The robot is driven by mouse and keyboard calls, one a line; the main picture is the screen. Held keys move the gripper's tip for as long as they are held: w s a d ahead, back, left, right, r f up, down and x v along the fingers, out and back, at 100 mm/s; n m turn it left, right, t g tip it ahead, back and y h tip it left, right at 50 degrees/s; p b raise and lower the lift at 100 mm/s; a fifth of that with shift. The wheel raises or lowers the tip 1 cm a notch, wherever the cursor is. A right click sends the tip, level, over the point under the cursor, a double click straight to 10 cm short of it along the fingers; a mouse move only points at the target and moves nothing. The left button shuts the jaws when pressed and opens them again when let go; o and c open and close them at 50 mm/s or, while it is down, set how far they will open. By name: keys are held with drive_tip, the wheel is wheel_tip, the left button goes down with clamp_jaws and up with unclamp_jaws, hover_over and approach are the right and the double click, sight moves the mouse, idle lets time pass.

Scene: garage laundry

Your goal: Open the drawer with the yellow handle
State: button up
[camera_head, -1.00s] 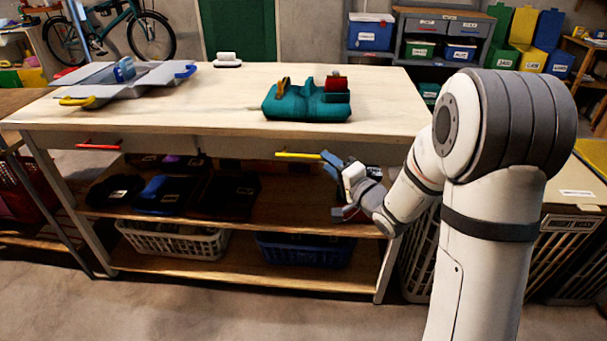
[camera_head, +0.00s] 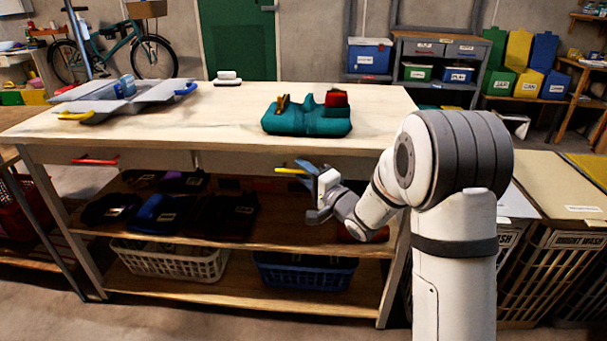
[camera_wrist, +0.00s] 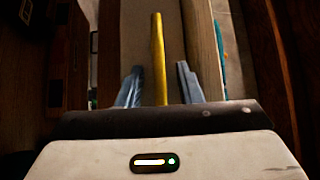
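The yellow handle (camera_head: 289,171) is on the drawer front under the right part of the wooden table top. Its right end is beside or behind my gripper (camera_head: 314,190) in the head view. In the wrist view the yellow handle (camera_wrist: 158,55) runs lengthwise between the two blue-grey fingertips of my gripper (camera_wrist: 158,86). The fingers stand apart, with a gap on both sides of the handle. The drawer front (camera_head: 245,160) looks closed, in line with the table's front.
A red handle (camera_head: 95,161) is on the left of the table front. A teal caddy (camera_head: 306,118) and a grey tray (camera_head: 120,97) are on top. Below are dark folded clothes, a white basket (camera_head: 165,262) and a blue basket (camera_head: 303,272). Hampers (camera_head: 560,235) stand to the right.

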drive_tip(key=shift+c, duration=0.4)
clamp_jaws()
drive_tip(key=shift+s, duration=0.1)
